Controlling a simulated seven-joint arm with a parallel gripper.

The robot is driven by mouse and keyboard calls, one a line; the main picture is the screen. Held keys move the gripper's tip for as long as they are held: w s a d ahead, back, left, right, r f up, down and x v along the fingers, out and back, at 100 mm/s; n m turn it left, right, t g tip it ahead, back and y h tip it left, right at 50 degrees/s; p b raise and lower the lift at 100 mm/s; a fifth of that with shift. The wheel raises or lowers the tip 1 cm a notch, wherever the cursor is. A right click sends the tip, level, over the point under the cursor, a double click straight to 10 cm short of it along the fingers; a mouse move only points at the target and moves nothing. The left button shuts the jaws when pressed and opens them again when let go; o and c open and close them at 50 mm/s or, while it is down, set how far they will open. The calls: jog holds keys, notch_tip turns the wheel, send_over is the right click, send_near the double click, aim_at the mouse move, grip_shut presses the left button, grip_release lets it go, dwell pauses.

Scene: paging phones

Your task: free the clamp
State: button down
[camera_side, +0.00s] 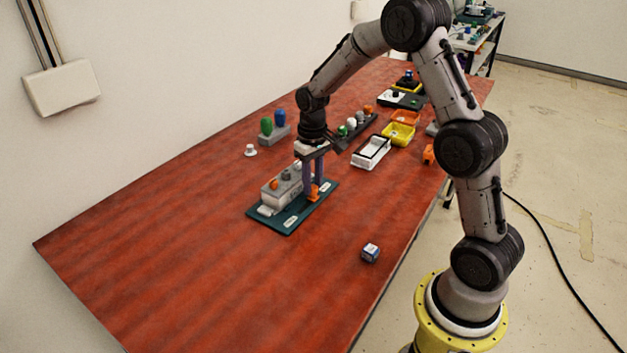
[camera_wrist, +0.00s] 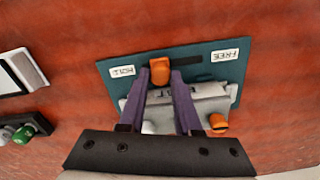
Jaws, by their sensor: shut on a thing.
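The clamp's base is a teal plate (camera_side: 270,224) on the red table; it also shows in the wrist view (camera_wrist: 232,73). A grey block (camera_side: 268,193) with knobs on top stands on the plate. An orange clamp knob (camera_wrist: 160,68) sits at the left end of a dark slot (camera_wrist: 190,62) in the wrist view. The FREE label (camera_wrist: 225,55) is beyond the slot's right end, and another label (camera_wrist: 122,72) is left of the knob. My gripper (camera_side: 314,186), with purple fingers, is shut on the orange knob, partly hiding it and the block.
A grey stand with a green and a blue knob (camera_side: 273,127) and a small white knob (camera_side: 250,151) are behind. A white tray (camera_side: 371,153) and a yellow bin (camera_side: 398,134) stand to the right. A small blue-and-white cube (camera_side: 370,253) lies in front. The table's left part is clear.

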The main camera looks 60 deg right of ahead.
jog(key=a, duration=0.4)
jog(key=shift+w+a+r, duration=0.1)
jog(key=shift+a, duration=0.2)
jog(key=c, duration=0.6)
grip_release()
notch_tip(320, 180, up, 14)
